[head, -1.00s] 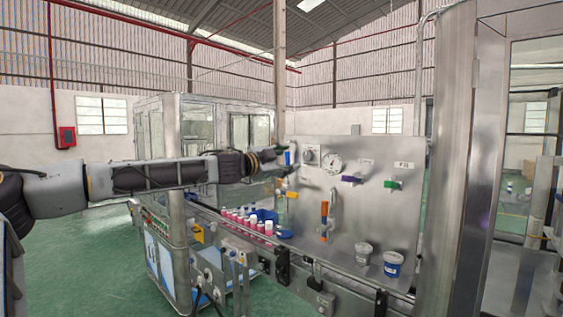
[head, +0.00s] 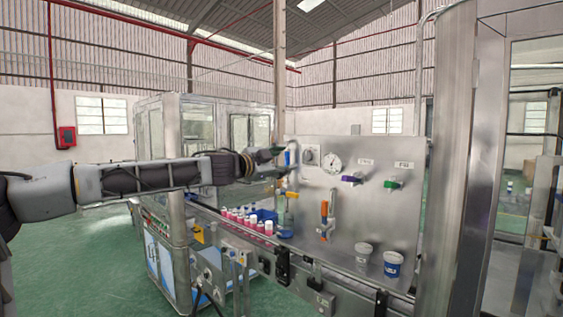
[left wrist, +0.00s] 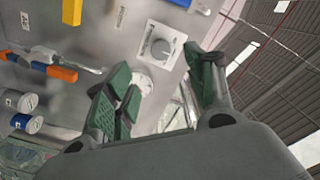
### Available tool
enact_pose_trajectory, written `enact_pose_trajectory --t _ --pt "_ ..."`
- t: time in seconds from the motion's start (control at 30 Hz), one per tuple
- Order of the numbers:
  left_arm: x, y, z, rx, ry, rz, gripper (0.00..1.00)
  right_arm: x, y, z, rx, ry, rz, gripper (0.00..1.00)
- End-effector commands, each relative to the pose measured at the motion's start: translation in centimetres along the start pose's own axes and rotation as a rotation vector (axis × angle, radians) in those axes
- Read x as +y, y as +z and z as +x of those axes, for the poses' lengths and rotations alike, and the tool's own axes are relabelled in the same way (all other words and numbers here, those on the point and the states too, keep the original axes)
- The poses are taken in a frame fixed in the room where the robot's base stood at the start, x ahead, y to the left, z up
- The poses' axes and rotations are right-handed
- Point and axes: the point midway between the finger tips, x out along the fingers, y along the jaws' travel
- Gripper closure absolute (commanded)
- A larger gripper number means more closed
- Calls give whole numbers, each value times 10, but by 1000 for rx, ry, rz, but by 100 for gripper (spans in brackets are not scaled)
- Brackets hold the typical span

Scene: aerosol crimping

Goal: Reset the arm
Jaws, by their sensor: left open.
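My left arm reaches in from the left in the head view. Behind the fingers are a grey knob (left wrist: 160,48) and a partly hidden gauge (left wrist: 144,84). The gripper appears apart from the panel. My right gripper is not in view.
Several pink-and-white bottles (head: 250,221) stand left. A steel post (head: 455,160) rises at right.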

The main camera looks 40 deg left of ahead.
Motion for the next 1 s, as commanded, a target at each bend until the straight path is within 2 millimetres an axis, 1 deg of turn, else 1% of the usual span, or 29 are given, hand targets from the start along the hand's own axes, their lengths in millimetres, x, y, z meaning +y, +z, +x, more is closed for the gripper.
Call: enact_pose_trajectory --t 0.47,0.67,0.87,0.93,1.0 --pt "0 0 0 0 0 13 46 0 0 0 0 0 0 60" --pt "0 0 0 -2 -1 82 46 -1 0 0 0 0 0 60" --pt "-2 1 0 -4 -9 210 46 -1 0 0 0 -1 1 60" --pt "-11 4 0 -12 -24 265 46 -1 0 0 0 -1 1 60" --pt "-26 10 0 -26 -51 322 46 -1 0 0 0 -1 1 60"
